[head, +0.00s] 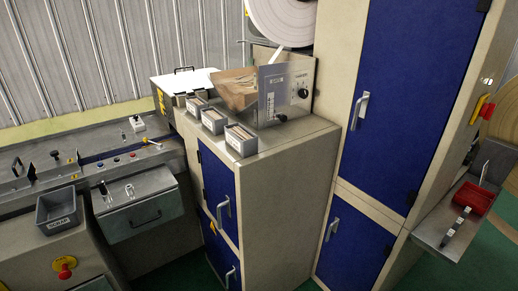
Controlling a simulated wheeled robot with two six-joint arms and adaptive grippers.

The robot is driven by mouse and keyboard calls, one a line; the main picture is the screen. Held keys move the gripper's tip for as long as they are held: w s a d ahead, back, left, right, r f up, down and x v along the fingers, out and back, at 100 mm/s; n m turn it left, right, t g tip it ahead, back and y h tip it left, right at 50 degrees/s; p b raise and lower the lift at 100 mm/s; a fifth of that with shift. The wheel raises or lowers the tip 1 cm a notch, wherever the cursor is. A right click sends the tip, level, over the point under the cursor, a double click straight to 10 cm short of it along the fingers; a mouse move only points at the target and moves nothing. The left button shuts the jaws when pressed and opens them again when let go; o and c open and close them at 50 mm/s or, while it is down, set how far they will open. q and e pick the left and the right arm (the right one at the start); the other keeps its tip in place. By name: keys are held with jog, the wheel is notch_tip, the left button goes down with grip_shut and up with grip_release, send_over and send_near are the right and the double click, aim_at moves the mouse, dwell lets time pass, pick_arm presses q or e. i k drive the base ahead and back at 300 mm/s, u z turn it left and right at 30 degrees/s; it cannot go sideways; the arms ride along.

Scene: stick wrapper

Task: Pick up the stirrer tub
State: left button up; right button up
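Three small grey tubs of thin pale sticks stand in a row on the beige cabinet top: a back tub (196,107), a middle tub (213,127) and a front tub (241,148). The labels are too small to read, so I cannot tell which one is the stirrer tub. Neither of my grippers shows in the head view.
The cabinet top (292,133) is clear at the front right. A tall blue-doored cabinet (405,100) rises to the right.

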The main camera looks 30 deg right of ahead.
aim_at(244, 142)
jog(key=z, duration=0.45)
jog(key=k, duration=1.1)
jog(key=z, duration=1.25)
jog(key=i, duration=2.1)
jog(key=u, duration=0.75)
